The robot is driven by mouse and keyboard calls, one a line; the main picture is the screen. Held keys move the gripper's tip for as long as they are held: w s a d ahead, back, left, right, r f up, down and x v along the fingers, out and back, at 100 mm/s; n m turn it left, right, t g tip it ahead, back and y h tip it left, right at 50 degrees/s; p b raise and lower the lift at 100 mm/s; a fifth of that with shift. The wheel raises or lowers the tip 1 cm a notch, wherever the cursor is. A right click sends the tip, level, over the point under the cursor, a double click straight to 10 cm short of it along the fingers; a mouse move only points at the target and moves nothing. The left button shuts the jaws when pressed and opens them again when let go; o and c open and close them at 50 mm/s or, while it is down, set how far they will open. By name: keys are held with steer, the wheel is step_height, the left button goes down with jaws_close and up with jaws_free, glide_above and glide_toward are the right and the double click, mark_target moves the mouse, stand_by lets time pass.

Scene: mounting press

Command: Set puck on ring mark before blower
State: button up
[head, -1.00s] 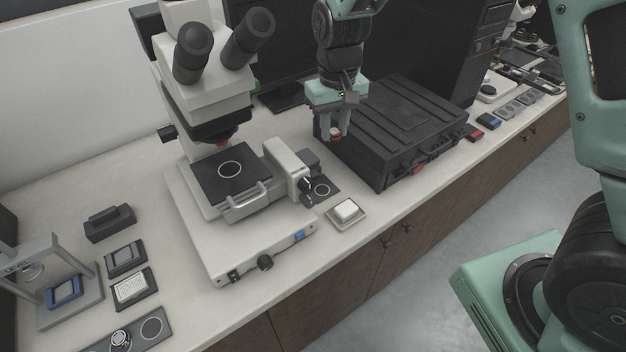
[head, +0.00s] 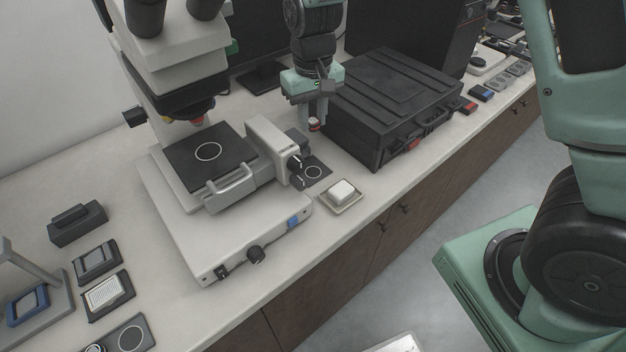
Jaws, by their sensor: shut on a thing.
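My gripper (head: 315,121) is shut on a small red-and-white puck (head: 314,126) and points downward. It holds the puck above the bench, a little behind the ring mark (head: 313,172). The ring mark is a white circle on a dark mat (head: 325,166) beside the microscope stage, and it is empty. A small dark grey unit (head: 299,142) stands at the back of the mat, partly hidden by the stage knobs and the gripper; it may be the blower. The puck's underside cannot be seen clearly.
The microscope (head: 190,215) with its side knobs stands just left of the mat. A black case (head: 395,100) is close on the right. A small tray with a white block (head: 341,190) sits in front, near the bench edge. A second ring (head: 208,152) marks the microscope stage.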

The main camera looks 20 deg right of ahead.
mark_target(313, 121)
step_height(313, 121, down, 4)
steer(key=shift+r+b, duration=0.1)
steer(key=shift+b, duration=1.15)
step_height(313, 121, down, 10)
steer(key=shift+r+p, duration=0.1)
steer(key=shift+p, duration=0.5)
steer(key=shift+f, duration=0.2)
steer(key=o, duration=1)
steer(key=shift+r, duration=0.15)
step_height(313, 121, up, 12)
steer(key=shift+r+b, duration=0.1)
steer(key=shift+b, duration=0.65)
